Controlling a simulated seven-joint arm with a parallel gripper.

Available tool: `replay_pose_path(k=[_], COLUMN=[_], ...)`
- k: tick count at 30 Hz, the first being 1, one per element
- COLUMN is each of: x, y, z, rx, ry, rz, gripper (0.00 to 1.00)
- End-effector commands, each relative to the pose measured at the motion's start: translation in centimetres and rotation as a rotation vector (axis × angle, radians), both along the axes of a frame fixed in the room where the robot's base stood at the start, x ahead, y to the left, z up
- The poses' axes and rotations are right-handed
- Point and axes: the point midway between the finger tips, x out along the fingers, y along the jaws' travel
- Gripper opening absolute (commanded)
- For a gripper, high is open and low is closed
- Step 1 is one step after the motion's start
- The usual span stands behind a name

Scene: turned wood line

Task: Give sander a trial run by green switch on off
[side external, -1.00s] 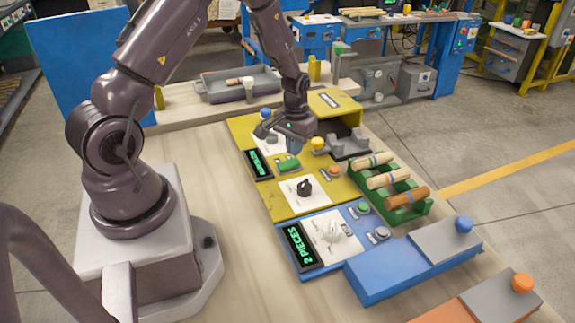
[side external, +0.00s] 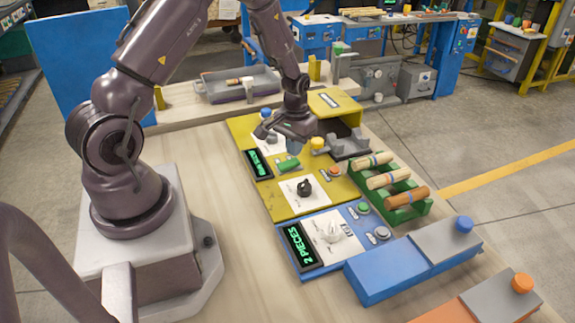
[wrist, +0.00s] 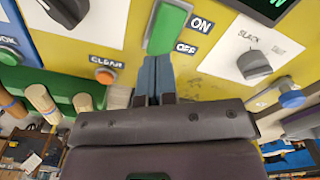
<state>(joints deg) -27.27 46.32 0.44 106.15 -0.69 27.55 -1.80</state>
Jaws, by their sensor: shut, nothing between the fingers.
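In the side view the green switch (side external: 288,164) is just below my gripper (side external: 294,150). My gripper (wrist: 157,62) is shut and empty, its fingertips close to the OFF end of the switch. I cannot tell whether they touch it. The yellow panel's display (side external: 258,163) is lit with small green text that I cannot read surely.
The yellow panel also carries a black knob (side external: 304,188), an orange button (side external: 334,171) and a yellow knob (side external: 317,143). A green rack (side external: 408,213) holds turned wood pieces to the right. The blue panel (side external: 296,266) with its "2 PIECES" display is in front.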

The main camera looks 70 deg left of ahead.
Motion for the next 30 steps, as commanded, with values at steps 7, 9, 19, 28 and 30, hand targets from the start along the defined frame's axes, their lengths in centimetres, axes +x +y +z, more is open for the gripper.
replay_pose_path(k=[7,9,19,28,30], x=[0.0,0.0,0.0,0.0,0.0], y=[0.0,0.0,0.0,0.0,0.0], z=[-0.4,-0.5,-1.0,-1.5,-1.6], rx=[0.0,0.0,0.0,0.0,0.0], ry=[0.0,0.0,0.0,0.001,0.0], rz=[0.0,0.0,0.0,0.0,0.0], gripper=[0.0,0.0,0.0,0.0,0.0])
